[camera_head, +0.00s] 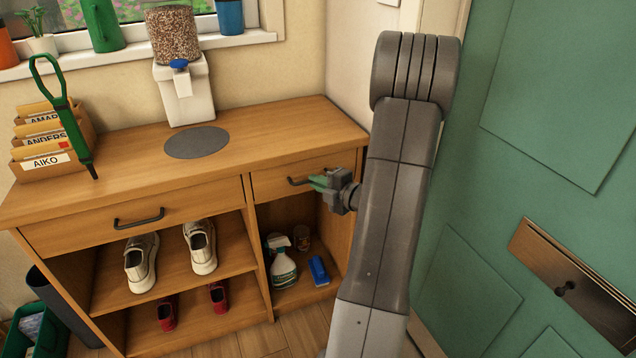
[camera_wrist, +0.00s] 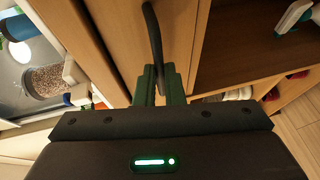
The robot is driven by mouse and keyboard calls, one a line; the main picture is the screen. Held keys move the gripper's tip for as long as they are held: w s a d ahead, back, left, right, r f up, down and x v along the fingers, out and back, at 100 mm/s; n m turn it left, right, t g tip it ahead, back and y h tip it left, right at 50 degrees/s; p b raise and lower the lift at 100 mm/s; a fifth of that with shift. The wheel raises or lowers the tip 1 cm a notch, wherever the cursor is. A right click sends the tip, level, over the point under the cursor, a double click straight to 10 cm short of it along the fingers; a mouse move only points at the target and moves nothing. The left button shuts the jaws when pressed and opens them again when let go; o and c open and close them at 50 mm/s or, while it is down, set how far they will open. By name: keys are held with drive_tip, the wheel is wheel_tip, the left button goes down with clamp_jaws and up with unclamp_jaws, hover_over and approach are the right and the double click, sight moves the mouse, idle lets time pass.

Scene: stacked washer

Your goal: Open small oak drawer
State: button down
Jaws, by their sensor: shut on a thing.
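The small oak drawer (camera_head: 270,183) is at the top right of the wooden cabinet in the head view, and its front looks flush with the cabinet. It has a dark bar handle (camera_head: 298,181). My gripper (camera_head: 318,183) reaches the handle from the right, with green fingers. In the wrist view the green fingers (camera_wrist: 160,84) are closed around the lower end of the dark handle (camera_wrist: 153,40). The drawer front (camera_wrist: 178,35) shows beside the handle. The arm hides the cabinet's right edge in part.
A wider drawer (camera_head: 140,218) lies left. Shoes (camera_head: 200,246) fill the shelves below it. A spray bottle (camera_head: 280,262) and a blue brush (camera_head: 318,270) stand under the small drawer. The cabinet top holds a dispenser (camera_head: 183,92) and file box (camera_head: 48,150). A green door (camera_head: 560,130) is close right.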

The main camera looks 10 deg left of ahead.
drive_tip(key=s+d+p, duration=0.3)
drive_tip(key=s+d, duration=0.2)
drive_tip(key=s, duration=0.3)
drive_tip(key=s+d+p, duration=0.3)
drive_tip(key=s+d, duration=0.3)
drive_tip(key=s, duration=0.3)
drive_tip(key=shift+s+d+p, duration=0.2)
drive_tip(key=shift+d+p, duration=0.1)
drive_tip(key=shift+p, duration=0.05)
drive_tip(key=c, duration=1.5)
unclamp_jaws()
drive_tip(key=p+v, duration=0.2)
drive_tip(key=v, duration=1.1)
drive_tip(key=shift+s+d+r, duration=0.15)
drive_tip(key=shift+s+d, duration=0.05)
drive_tip(key=shift+d, duration=0.15)
